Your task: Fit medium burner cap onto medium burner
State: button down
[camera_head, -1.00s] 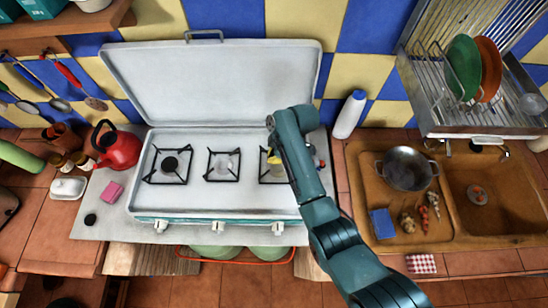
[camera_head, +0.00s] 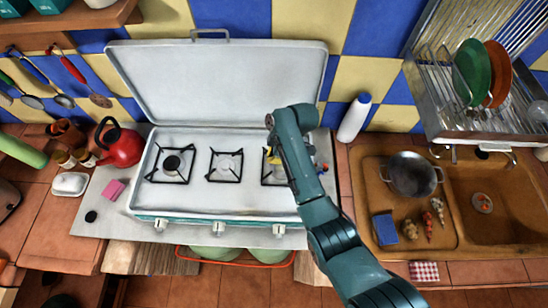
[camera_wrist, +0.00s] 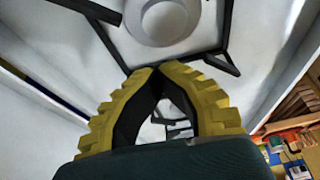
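A small black disc, which looks like a burner cap (camera_head: 91,216), lies flat on the counter left of the stove (camera_head: 185,211). The left burner (camera_head: 172,163) has a black cap on it. The middle burner (camera_head: 225,166) shows a bare pale top. The right burner's grate (camera_head: 268,182) is partly hidden by my arm. My gripper (camera_wrist: 155,71) is over the right part of the stove, with its yellow fingers meeting at the tips and nothing seen between them. In the wrist view a bare pale burner ring (camera_wrist: 163,18) lies beyond the fingertips. Burner sizes are hard to compare.
The raised stove lid (camera_head: 215,82) stands behind the burners. A red kettle (camera_head: 121,146) and a pink sponge (camera_head: 114,189) are at the left. A white bottle (camera_head: 354,118) stands at the right, beside the sink (camera_head: 478,226). The stove's front half is mostly clear.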

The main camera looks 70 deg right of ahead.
jog(key=shift+w+d+r+b, duration=0.1)
jog(key=shift+w+r+b, duration=0.1)
jog(key=shift+w+b, duration=0.25)
jog(key=shift+w+a+r+b, duration=0.1)
jog(key=shift+w+r+b, duration=0.15)
jog(key=shift+w, duration=0.35)
jog(key=shift+w+d+r+b, duration=0.1)
jog(key=shift+w+r+b, duration=0.15)
jog(key=shift+w, duration=0.3)
dwell(0.6)
jog(key=w, duration=0.3)
jog(key=shift+r, duration=0.4)
jog(key=shift+s+f, duration=0.3)
jog(key=shift+s, duration=0.15)
jog(key=shift+s+f, duration=0.15)
jog(key=shift+s, duration=0.15)
jog(key=shift+w, duration=0.2)
jog(key=shift+w+b, duration=0.3)
jog(key=shift+b, duration=0.25)
jog(key=shift+w+d+r+b, duration=0.1)
jog(key=shift+w+r+b, duration=0.2)
jog(key=shift+w+b, duration=0.9)
jog(key=shift+w+d+r+b, duration=0.1)
jog(key=shift+w+r+b, duration=0.25)
jog(key=shift+w+b, duration=0.8)
jog(key=shift+w+r+b, duration=0.3)
jog(key=shift+w+b, duration=0.8)
jog(key=shift+b, duration=0.15)
